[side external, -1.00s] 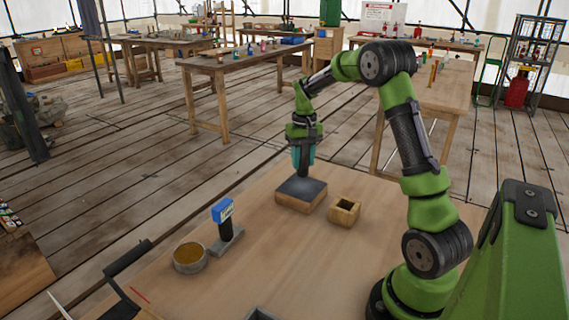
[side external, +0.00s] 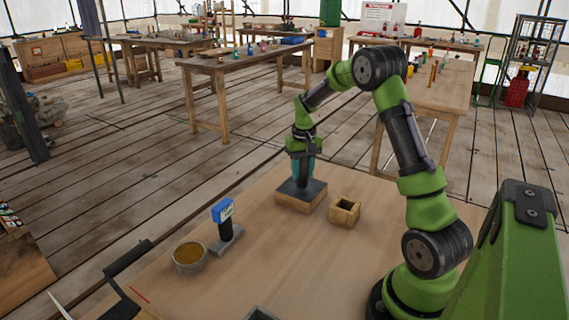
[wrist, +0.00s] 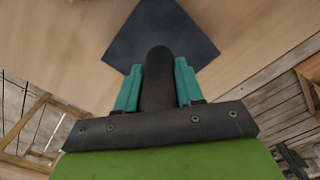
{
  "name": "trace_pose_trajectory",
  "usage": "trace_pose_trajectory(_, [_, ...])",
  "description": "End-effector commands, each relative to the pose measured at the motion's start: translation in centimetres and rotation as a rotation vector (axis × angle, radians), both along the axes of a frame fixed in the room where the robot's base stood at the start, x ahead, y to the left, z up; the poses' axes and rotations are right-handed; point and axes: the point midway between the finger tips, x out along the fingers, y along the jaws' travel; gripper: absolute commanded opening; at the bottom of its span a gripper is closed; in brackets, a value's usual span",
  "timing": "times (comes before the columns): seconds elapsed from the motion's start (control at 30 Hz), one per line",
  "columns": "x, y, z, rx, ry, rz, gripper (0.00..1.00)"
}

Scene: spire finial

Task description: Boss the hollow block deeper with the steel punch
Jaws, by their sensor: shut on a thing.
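My gripper (side external: 302,178) has its teal fingers closed around a dark upright cylinder, which looks like the steel punch (wrist: 158,62). The punch points down over a wooden block with a dark square top (side external: 310,191). Its lower end is at or very near that top; contact cannot be told. In the wrist view the dark top (wrist: 165,25) lies beyond the punch, whose tip is hidden. A small wooden block with a square opening (side external: 344,211) stands just to the right. Which of the two is the hollow block is not certain.
A blue-topped dark tool (side external: 224,218) stands on a grey base on the left of the table, beside a round bowl with yellowish contents (side external: 189,257). The table front (side external: 290,270) is mostly clear. A grey container edge (side external: 262,313) shows at the bottom.

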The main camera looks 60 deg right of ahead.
Motion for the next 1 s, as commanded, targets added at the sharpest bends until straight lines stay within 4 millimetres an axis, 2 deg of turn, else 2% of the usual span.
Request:
trace_pose_trajectory(0.17, [0.1, 0.0, 0.8, -0.002, -0.004, 0.0, 0.0])
trace_pose_trajectory(0.5, [0.1, 0.0, 4.1, -0.002, -0.005, 0.0, 0.0])
trace_pose_trajectory(1.0, [0.1, 0.0, 4.4, -0.001, -0.003, 0.0, 0.0])
